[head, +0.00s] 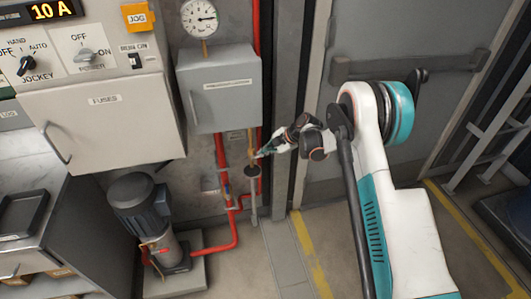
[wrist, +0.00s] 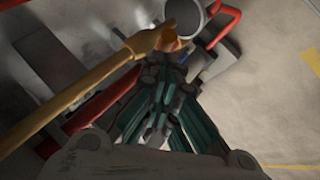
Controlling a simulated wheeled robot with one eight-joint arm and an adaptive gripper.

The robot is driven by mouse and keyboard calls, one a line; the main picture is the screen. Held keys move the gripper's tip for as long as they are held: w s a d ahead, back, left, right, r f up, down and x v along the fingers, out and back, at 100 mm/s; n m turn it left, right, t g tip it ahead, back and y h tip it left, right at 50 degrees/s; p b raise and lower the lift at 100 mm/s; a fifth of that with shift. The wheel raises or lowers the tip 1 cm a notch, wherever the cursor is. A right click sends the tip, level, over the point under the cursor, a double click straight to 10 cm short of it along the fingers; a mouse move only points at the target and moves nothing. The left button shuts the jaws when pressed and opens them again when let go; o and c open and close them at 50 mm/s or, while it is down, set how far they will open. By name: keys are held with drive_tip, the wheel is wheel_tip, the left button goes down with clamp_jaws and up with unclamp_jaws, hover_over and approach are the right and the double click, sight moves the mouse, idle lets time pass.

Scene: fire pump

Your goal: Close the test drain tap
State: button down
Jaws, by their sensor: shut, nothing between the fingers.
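The test drain line is a thin brass pipe (head: 251,139) that drops below the grey cabinet. In the wrist view, the brass pipe (wrist: 75,100) runs diagonally to a brass tap body (wrist: 168,38) above a round funnel cup (wrist: 186,13). The cup (head: 252,171) also shows in the head view. My gripper (head: 261,154) is beside the tap, on its right. In the wrist view, my gripper (wrist: 168,65) is shut and empty, its tips close to the tap body. I cannot tell whether they touch. The tap's handle is not clearly visible.
Red pipes (head: 222,165) stand close around the tap. The grey cabinet (head: 219,90) hangs above it, with a gauge (head: 200,18) on top. A pump (head: 148,215) stands lower left.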

drive_tip(key=shift+w+d+f+b, duration=0.2)
drive_tip(key=shift+d+f+b, duration=0.45)
drive_tip(key=shift+f+b, duration=0.15)
drive_tip(key=shift+r, duration=0.15)
